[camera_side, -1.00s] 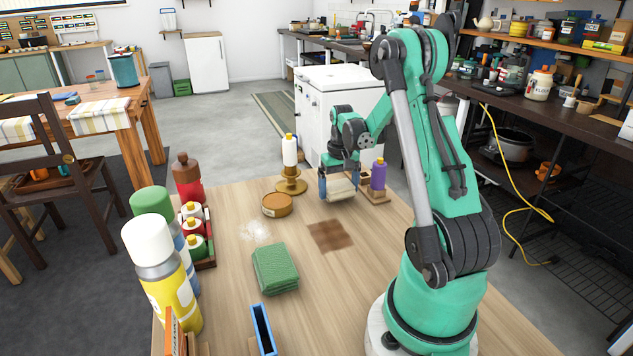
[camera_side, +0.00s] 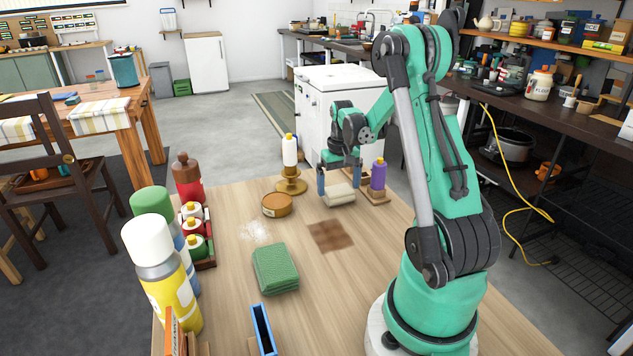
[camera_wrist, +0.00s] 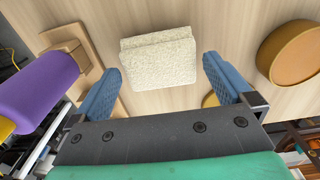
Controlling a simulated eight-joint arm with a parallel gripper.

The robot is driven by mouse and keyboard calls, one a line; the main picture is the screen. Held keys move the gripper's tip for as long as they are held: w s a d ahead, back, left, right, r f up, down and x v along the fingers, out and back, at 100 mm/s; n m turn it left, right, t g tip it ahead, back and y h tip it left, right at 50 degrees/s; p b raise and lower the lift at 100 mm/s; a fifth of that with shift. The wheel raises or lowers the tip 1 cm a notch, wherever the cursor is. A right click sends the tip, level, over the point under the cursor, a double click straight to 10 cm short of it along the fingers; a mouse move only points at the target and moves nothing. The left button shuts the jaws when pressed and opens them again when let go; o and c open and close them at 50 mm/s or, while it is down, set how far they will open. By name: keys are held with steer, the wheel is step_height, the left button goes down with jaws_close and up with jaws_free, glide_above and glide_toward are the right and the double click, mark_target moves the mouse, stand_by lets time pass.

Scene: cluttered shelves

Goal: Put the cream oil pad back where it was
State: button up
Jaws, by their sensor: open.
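The cream oil pad (camera_side: 339,194) lies on the wooden table between the candlestick-like stand and the purple bottle. In the wrist view the pad (camera_wrist: 158,58) is a pale, rough-textured block lying just beyond the fingertips, with bare table around it. My gripper (camera_side: 339,187) is over the pad in the side view.
A purple bottle (camera_side: 378,175) on a wooden base stands close right of the pad. A white bottle (camera_side: 290,151) on a brass stand (camera_side: 291,182) is left. A round brown tin (camera_side: 276,205), a brown stain (camera_side: 330,236), white powder (camera_side: 255,232) and a green cloth (camera_side: 275,268) lie nearer.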

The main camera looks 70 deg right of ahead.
mark_target(338, 190)
step_height(338, 190, up, 10)
steer(key=w+a+n+t, duration=0.1)
steer(key=a+n+t, duration=0.2)
steer(key=a, duration=1.1)
steer(key=w+a+r+n+t, duration=0.1)
steer(key=a+n+t, duration=0.3)
steer(key=a, duration=1)
steer(key=shift+w+a+r+n, duration=0.15)
steer(key=shift+w+a+n, duration=0.25)
steer(key=shift+w+n, duration=0.45)
steer(key=shift+s, duration=0.2)
